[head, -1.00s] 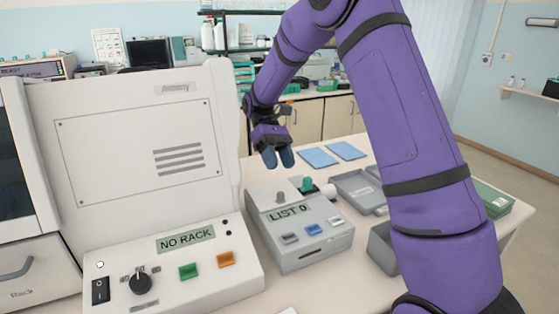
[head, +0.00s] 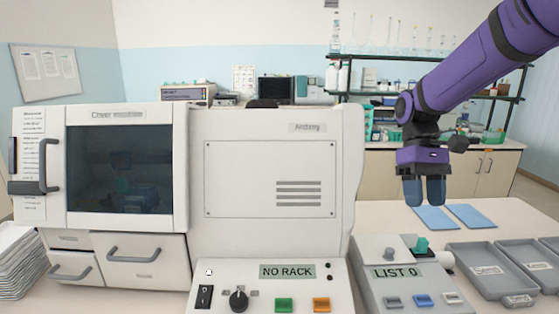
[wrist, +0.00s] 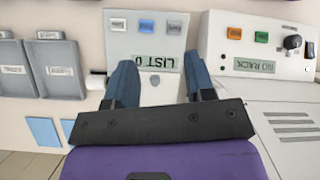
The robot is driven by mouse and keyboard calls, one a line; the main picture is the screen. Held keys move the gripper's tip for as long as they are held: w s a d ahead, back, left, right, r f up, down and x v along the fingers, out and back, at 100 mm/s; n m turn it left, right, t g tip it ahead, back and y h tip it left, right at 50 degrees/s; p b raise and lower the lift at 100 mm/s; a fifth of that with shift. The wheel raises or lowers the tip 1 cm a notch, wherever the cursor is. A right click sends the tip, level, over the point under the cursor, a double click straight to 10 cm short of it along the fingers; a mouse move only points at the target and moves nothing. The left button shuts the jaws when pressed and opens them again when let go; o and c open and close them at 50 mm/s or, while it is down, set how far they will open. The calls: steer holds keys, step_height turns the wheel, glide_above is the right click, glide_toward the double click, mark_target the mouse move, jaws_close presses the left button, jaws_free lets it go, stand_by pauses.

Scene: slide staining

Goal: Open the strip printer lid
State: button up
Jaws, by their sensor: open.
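The strip printer (head: 393,262) is the grey box at the lower right of the head view, with a "LIST 0" display, blue and grey buttons, a grey knob and a green knob. Its front is cut off by the frame edge. It also shows upside down at the top of the wrist view (wrist: 119,42). Its lid looks shut. My gripper (head: 425,204) is open and empty, fingers pointing down, above and behind the printer in the head view. In the wrist view its two blue fingers (wrist: 162,78) are spread, with the printer between and beyond them. I see no contact.
The large white stainer (head: 265,235) with a "NO RACK" panel stands close left of the printer. Grey trays (head: 492,270) lie to the right. Two blue sheets (head: 470,216) lie flat behind. Stacked paper (head: 18,262) sits at far left.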

steer(key=s+d+r+m+t, duration=0.1)
steer(key=s+r+t, duration=0.2)
steer(key=s, duration=0.6)
steer(key=s+r+m+t, duration=0.2)
steer(key=s+r+t, duration=0.1)
steer(key=s+t, duration=0.5)
steer(key=shift+s+d, duration=0.4)
steer(key=shift+s, duration=0.7)
steer(key=m+g, duration=0.5)
glide_above(390, 250)
step_height(390, 250, down, 15)
steer(key=shift+h, duration=0.3)
step_height(390, 250, down, 11)
steer(key=shift+r, duration=0.1)
